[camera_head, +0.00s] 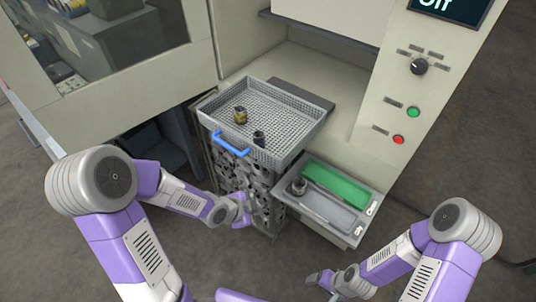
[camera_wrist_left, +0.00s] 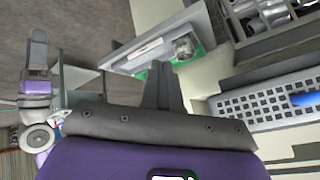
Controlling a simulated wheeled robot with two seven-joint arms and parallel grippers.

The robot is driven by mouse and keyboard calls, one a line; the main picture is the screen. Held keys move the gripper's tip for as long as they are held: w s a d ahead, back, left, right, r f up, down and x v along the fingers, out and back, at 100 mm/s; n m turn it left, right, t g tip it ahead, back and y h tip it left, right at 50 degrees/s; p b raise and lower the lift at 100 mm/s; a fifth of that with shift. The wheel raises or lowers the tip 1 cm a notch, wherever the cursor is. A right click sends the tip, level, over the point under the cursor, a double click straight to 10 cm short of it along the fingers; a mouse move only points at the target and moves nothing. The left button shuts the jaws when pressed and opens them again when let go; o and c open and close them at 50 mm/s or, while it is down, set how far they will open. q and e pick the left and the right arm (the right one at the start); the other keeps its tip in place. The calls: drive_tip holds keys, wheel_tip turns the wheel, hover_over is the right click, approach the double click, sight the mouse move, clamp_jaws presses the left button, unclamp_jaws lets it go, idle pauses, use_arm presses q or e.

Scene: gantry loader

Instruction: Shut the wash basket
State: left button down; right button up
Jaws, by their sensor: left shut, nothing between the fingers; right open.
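The wash basket (camera_head: 285,115) is a grey wire-mesh tray in the middle of the head view. It sticks out from the machine's opening, with a blue handle (camera_head: 231,147) on its front. A brassy part (camera_head: 240,115) and a dark part (camera_head: 259,138) stand in it. My left gripper (camera_head: 244,210) is shut and empty, below and in front of the handle, apart from it. In the left wrist view its closed fingers (camera_wrist_left: 163,85) show, with the basket's mesh (camera_wrist_left: 262,108) and part of the blue handle (camera_wrist_left: 304,99) at the right. My right gripper (camera_head: 322,279) is open and empty, low in the head view.
A tray (camera_head: 318,215) with a green and a grey compartment and a metal part sits right of the basket. A panel with a knob (camera_head: 419,66), green button (camera_head: 413,112) and red button (camera_head: 398,139) is at the right. A perforated grey structure stands under the basket.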

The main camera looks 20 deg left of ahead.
use_arm(q)
drive_tip(key=w+a+r+m+t+y+p, duration=0.1)
drive_tip(key=a+r+m+t+p, duration=0.2)
drive_tip(key=r+m, duration=0.75)
drive_tip(key=n+b, duration=0.1)
drive_tip(key=b, duration=1)
approach(274, 165)
drive_tip(key=shift+g, duration=0.4)
drive_tip(key=shift+x, duration=3.05)
drive_tip(key=shift+w+r, duration=0.1)
drive_tip(key=shift+w, duration=0.1)
